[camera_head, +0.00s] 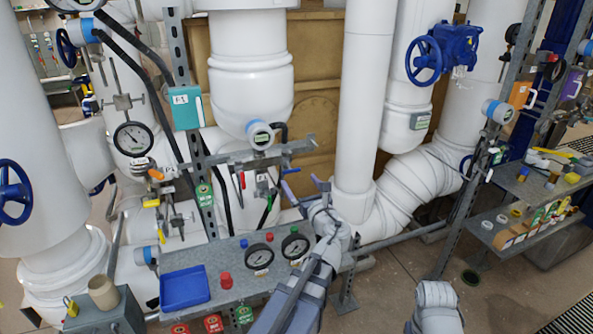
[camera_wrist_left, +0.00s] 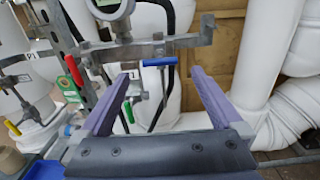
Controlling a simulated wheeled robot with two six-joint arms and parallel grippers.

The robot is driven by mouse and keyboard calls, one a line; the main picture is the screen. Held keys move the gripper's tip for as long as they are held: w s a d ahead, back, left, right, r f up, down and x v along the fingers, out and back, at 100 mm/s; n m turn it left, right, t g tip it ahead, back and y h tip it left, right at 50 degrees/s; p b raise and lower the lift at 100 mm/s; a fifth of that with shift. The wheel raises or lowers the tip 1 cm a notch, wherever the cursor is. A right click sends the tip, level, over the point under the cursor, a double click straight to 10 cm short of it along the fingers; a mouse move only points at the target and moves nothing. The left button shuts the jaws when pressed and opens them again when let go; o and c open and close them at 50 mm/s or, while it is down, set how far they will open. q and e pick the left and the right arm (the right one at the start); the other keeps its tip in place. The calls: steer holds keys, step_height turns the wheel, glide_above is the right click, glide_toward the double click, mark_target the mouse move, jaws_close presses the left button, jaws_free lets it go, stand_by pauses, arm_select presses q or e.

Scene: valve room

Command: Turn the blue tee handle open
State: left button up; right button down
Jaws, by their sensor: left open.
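The blue tee handle (camera_head: 290,171) is a short bar on a small valve below the grey metal bracket, in the middle of the head view. In the left wrist view the blue handle (camera_wrist_left: 160,61) lies roughly level, just beyond the fingertips and between their lines. My left gripper (camera_head: 303,181) has its purple fingers spread, with nothing between them. In the left wrist view my left gripper (camera_wrist_left: 160,75) is also open, apart from the handle as far as I can tell. My right gripper is not in view.
A red handle (camera_wrist_left: 74,70) and a green handle (camera_wrist_left: 128,112) are left of the blue one. A gauge panel (camera_head: 228,262) with a blue tray (camera_head: 184,288) stands below. A thick white pipe (camera_head: 362,100) rises to the right.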

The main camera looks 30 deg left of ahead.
mark_target(292, 172)
arm_select(q)
steer(key=x, duration=0.7)
steer(key=shift+w+a, duration=0.2)
steer(key=shift+a, duration=0.1)
steer(key=shift+c, duration=0.2)
steer(key=c, duration=1.3)
